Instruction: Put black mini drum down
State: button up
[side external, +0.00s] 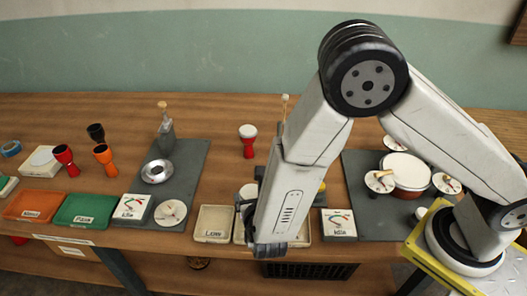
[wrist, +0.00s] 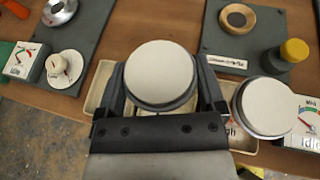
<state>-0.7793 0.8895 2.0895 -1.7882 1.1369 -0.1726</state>
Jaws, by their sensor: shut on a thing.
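My gripper (wrist: 161,92) is shut on a drum with a round pale head, which I take to be the black mini drum (wrist: 160,72). Its head faces the wrist camera between the two dark fingers, and its body is mostly hidden. In the side view my gripper (side external: 246,204) is low over the row of pale trays, largely hidden by my arm. A pale drum head shows there too. Whether the held drum touches a tray cannot be told. The tray marked Low (side external: 213,222) looks empty, just left of my gripper.
Another pale-headed drum (wrist: 262,108) stands close right of my gripper, at the High tray. Red (side external: 65,157), orange (side external: 103,153) and black (side external: 96,131) goblet drums are at the left; a red one (side external: 248,138) stands behind. Grey mats (side external: 187,163) flank the trays.

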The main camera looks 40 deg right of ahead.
jog(key=shift+f, duration=1.45)
jog(key=shift+f, duration=0.1)
jog(key=o, duration=1.1)
jog(key=v, duration=1.2)
